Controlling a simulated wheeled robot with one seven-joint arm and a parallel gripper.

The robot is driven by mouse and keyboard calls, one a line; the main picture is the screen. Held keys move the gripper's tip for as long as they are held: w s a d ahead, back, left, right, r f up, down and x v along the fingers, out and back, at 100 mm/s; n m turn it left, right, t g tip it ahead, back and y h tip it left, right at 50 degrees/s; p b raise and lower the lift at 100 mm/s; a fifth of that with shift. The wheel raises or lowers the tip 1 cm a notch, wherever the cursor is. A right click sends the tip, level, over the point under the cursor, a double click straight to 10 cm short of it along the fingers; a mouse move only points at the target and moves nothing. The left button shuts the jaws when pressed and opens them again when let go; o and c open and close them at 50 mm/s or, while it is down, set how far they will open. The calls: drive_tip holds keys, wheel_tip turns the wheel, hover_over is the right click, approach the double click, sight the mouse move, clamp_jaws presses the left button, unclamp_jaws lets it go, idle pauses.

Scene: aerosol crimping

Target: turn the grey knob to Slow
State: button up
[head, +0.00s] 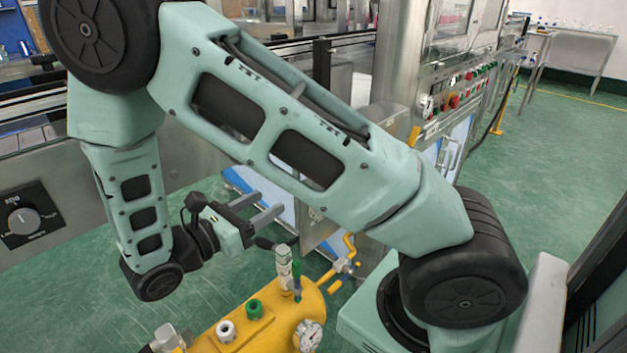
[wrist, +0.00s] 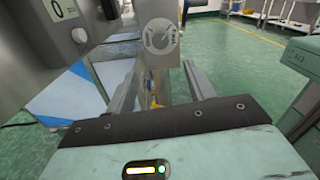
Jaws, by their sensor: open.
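A grey knob (head: 24,221) sits on a black plate at the left edge of the head view; its lettering is too small to read surely. In the wrist view, a round grey dial (wrist: 160,37) with a knob across its middle is on the face of a steel box, beyond the fingers. I cannot tell which of the two is the task's knob, and I cannot read a Slow mark. My gripper (head: 271,203) is open and empty. In the wrist view its fingers (wrist: 160,78) point toward the dial, apart from it.
A yellow tank (head: 262,325) with valves and a gauge (head: 308,336) stands below my gripper. A panel with red and green buttons (head: 455,100) is behind my arm. Green floor is open at right.

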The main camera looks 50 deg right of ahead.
drive_tip(key=s+d+b, duration=0.1)
drive_tip(key=d, duration=1.3)
drive_tip(key=shift+d, duration=0.3)
drive_tip(key=c, duration=1)
